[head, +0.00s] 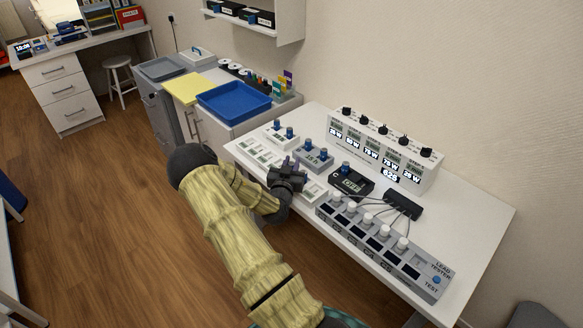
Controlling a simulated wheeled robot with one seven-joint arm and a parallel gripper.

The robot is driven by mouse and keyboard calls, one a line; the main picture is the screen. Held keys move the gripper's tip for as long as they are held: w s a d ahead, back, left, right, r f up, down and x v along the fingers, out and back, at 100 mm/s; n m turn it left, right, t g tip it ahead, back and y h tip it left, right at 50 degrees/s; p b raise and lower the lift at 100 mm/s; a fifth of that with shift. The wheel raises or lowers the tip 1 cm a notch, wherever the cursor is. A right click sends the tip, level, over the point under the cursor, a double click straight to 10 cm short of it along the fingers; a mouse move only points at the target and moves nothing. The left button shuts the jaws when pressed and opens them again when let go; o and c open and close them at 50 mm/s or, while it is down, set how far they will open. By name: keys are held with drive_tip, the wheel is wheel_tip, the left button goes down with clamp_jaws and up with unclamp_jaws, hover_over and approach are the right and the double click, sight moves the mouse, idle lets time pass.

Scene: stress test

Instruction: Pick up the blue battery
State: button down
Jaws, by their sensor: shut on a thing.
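Several small blue cylinders that look like batteries stand on the white table (460,208). Two are on a white holder (279,139), two on a grey-blue holder (314,160), and one blue cylinder (345,167) is on a black device with a lit display (351,184). My gripper (285,172) is over the near left part of the table, in front of the grey-blue holder. It is shut on a small bluish thing, mostly hidden by the dark jaws. I cannot tell for certain that it is the blue battery.
A white slotted tray (256,151) lies left of my gripper. A grey lead tester (384,249) with white knobs lies along the front edge. A white unit with displays (382,148) stands at the back. A blue tray (233,103) is on the cabinet to the left.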

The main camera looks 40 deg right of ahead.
sight(292, 163)
wheel_tip(292, 163, up, 10)
idle(0.6)
